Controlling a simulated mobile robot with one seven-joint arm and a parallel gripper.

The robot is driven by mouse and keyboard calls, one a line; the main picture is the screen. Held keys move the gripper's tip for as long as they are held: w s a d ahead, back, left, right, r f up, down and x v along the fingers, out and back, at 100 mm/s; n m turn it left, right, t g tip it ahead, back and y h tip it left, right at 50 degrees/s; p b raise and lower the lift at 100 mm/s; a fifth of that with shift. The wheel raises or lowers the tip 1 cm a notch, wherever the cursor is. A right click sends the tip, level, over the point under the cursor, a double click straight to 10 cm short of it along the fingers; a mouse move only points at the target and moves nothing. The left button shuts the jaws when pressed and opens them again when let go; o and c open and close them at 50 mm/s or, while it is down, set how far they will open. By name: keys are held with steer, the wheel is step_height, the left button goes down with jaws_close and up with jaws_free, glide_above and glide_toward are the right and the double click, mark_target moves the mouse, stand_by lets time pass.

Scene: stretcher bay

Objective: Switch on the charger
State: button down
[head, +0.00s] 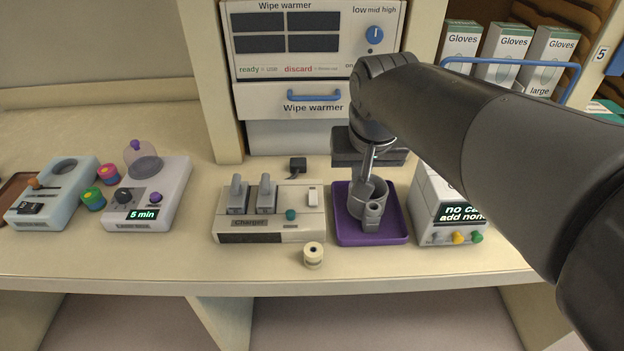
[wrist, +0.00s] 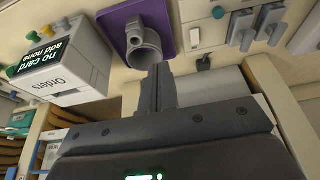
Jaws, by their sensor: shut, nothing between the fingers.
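The charger (head: 268,224) is a beige unit on the counter in the head view. Two grey handsets stand in its slots. A white rocker switch (head: 312,196) is on its right side, with a green knob (head: 291,214) in front. Which way the rocker is set is too small to tell. In the wrist view the charger (wrist: 207,14) is cut by the top edge, with the rocker (wrist: 194,37) on its near end. My gripper (wrist: 162,72) is shut and empty, above the back of the purple tray, to the right of the charger in the head view.
The purple tray (head: 339,226) holds a grey cup-like piece, close to the charger. A black plug (head: 297,167) sits behind the charger and a cream roll (head: 313,254) in front. A card machine (head: 433,207) stands right; the wipe warmer (head: 291,97) rises behind.

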steer(key=g, duration=0.2)
glide_above(312, 192)
steer(key=s, duration=0.4)
steer(key=f, duration=0.2)
steer(key=shift+w+r, duration=0.15)
steer(key=shift+w, duration=0.05)
steer(key=w+f, duration=0.1)
steer(key=f, duration=0.3)
steer(key=w+f, duration=0.1)
steer(key=f, duration=0.4)
steer(key=w+f, duration=0.1)
steer(key=f, duration=0.3)
steer(key=shift+f, duration=0.4)
